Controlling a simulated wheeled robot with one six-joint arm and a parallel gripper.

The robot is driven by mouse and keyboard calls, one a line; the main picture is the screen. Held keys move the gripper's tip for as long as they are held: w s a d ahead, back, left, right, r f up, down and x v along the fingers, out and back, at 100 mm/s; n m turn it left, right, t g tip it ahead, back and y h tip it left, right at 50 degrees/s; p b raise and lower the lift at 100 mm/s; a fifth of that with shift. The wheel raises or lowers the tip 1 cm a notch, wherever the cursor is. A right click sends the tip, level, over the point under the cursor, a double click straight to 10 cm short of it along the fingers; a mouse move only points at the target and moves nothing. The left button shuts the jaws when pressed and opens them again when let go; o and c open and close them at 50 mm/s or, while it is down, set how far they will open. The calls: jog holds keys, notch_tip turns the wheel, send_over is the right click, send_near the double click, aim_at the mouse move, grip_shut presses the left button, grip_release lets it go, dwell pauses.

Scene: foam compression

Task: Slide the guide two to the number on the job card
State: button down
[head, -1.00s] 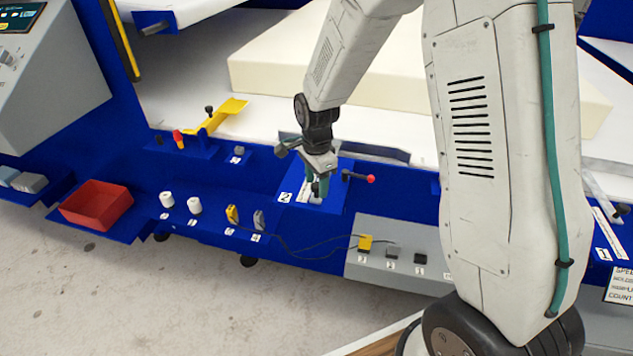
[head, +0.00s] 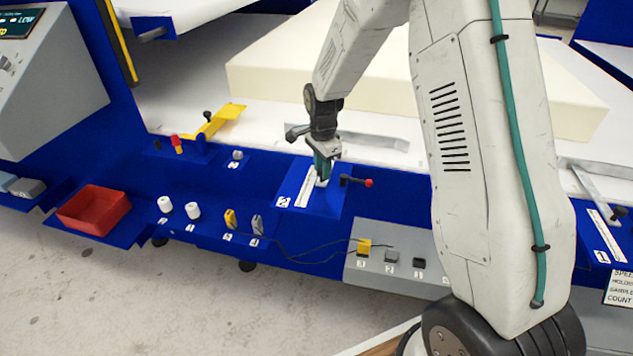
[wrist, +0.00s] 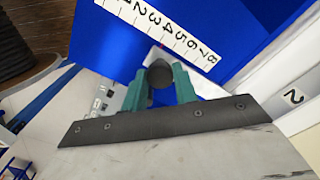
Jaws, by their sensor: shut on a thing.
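Guide two is a blue plate (head: 328,203) with a white number strip (head: 305,191) and a "2" label (head: 284,201). My gripper (head: 323,176) is over the strip's far end. In the wrist view, my gripper's teal fingers (wrist: 160,85) are shut on a dark round knob (wrist: 160,73) beside the number strip (wrist: 180,39). A small red mark shows at the strip's edge near 4 and 5. The "2" label (wrist: 293,97) lies past the strip's 8 end. The card (head: 618,289) at the right edge is cut off; its number is not readable.
A red-tipped lever (head: 369,183) sticks out right of guide two. Behind lies a large cream foam block (head: 420,85) on a white bed. A second guide labelled 1 (head: 604,235) is at the right. A red tray (head: 94,210) and several knobs and switches line the front.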

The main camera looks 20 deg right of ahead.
jog(key=w+d, duration=0.1)
jog(key=w, duration=0.1)
jog(key=w+d, duration=0.2)
jog(key=shift+w+d, duration=0.15)
jog(key=shift+w, duration=0.2)
jog(key=c, duration=1.1)
grip_release()
jog(key=shift+s, duration=0.1)
jog(key=shift+r, duration=0.1)
notch_tip(320, 180, up, 8)
jog(key=shift+f, duration=0.15)
